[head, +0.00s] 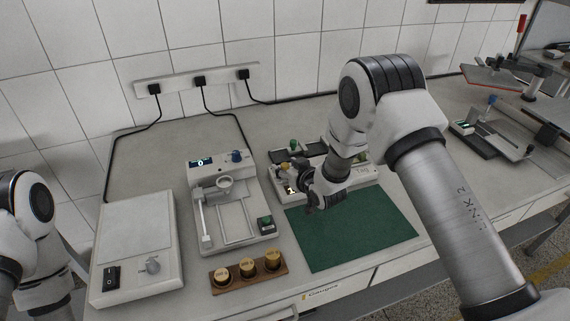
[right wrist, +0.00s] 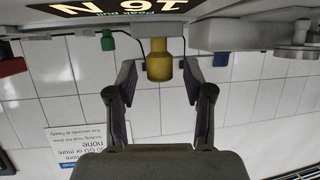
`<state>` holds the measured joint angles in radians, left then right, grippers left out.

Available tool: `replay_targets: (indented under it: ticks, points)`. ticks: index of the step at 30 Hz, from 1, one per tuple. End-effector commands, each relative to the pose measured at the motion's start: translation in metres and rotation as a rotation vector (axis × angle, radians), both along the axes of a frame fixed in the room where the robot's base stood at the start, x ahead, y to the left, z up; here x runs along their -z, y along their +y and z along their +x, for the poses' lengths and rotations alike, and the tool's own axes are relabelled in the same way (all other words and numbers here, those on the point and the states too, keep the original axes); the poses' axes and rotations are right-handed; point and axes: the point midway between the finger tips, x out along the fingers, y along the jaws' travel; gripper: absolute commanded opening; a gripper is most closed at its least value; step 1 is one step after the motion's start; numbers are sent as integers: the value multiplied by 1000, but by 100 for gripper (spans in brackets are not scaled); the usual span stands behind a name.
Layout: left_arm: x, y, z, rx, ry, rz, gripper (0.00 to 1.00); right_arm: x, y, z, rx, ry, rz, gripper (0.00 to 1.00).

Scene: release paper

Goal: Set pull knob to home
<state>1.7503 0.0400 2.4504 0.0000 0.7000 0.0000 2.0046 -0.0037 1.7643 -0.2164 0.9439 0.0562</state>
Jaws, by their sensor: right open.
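In the right wrist view, a yellow stepped knob (right wrist: 159,62) sticks out from a pale device whose label display (right wrist: 115,8) shows "Peak pull" and "16 N"; the picture is upside down. My right gripper (right wrist: 161,72) is open, with one finger on each side of the knob and gaps on both sides. In the head view, my right gripper (head: 305,182) is at the left end of the pale device (head: 366,184), and its wrist hides much of it. My left arm shows at the left edge, but its gripper is out of view.
A green mat (head: 350,235) lies in front of the device. To the left stand a white tester (head: 238,236) with a blue knob, a white box (head: 136,245) with a black switch, and a wooden block (head: 226,287) with brass weights. Another instrument (head: 495,136) stands at right.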

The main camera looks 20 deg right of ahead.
Motion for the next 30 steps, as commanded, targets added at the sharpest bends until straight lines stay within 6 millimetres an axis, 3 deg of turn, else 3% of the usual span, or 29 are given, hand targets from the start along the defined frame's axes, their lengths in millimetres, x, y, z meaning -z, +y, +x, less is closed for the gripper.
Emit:
replay_targets:
  ticks: [9, 10, 14, 15, 23, 30]
  points:
    - [-2, 0, 0, 0, 0, 0, 35, 5, 2, 10, 0, 1, 1, 52]
    - [-2, 0, 0, 0, 0, 0, 35, 5, 2, 9, 0, 1, 1, 48]
    - [-2, 0, 0, 0, 0, 0, 35, 5, 2, 9, 0, 1, 1, 2]
    - [-2, 0, 0, 0, 0, 0, 35, 5, 2, 9, 0, 1, 1, 0]
    - [1, 0, 0, 0, 0, 0, 35, 5, -9, 10, 4, 0, 2, 0]
    - [11, 0, 0, 0, 0, 0, 35, 6, -64, 13, 8, -1, 4, 0]
